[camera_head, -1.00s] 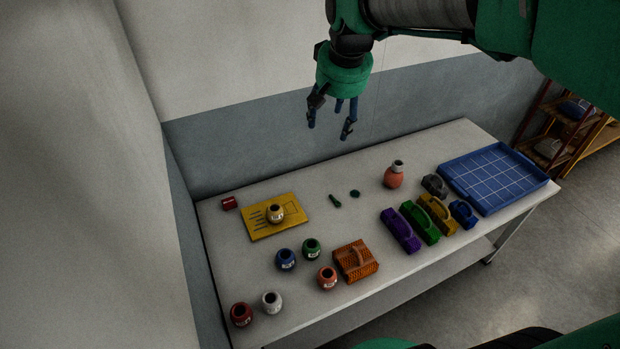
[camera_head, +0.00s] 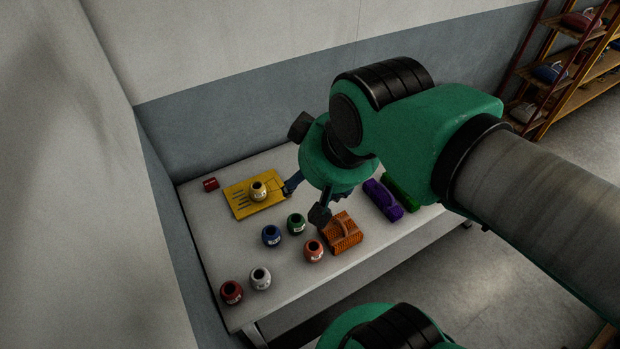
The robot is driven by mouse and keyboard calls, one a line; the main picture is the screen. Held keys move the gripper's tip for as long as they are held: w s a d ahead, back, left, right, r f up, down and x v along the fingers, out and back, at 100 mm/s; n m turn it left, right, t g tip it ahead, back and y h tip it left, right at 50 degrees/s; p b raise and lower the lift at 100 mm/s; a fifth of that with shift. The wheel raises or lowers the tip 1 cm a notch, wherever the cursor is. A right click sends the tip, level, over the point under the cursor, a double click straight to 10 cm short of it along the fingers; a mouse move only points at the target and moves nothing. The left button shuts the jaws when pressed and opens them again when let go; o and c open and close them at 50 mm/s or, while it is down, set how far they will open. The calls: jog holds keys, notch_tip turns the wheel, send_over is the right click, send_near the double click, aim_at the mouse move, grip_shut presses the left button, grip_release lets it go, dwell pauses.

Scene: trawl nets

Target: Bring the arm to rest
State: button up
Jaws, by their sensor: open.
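My arm is green and grey and reaches in from the right over the table. My gripper (camera_head: 304,202) is open and empty, pointing down above the middle of the table. One finger shows near the yellow card's right edge, and the other shows above the orange basket-like block. No object is between the fingers. The arm hides the table's right part.
The white table (camera_head: 215,275) holds a yellow card (camera_head: 240,203) with a cream jar (camera_head: 258,190) on it. Several small jars, an orange block (camera_head: 342,235) and a purple block (camera_head: 382,200) stand around. A shelf (camera_head: 560,75) is at the back right. Walls close the left and back.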

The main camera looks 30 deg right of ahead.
jog(key=shift+s+a+f, duration=0.1)
jog(key=shift+s+f, duration=0.05)
jog(key=shift+s, duration=0.05)
jog(key=shift+f, duration=0.1)
notch_tip(320, 180, down, 8)
jog(key=b, duration=0.8)
jog(key=shift+r, duration=0.2)
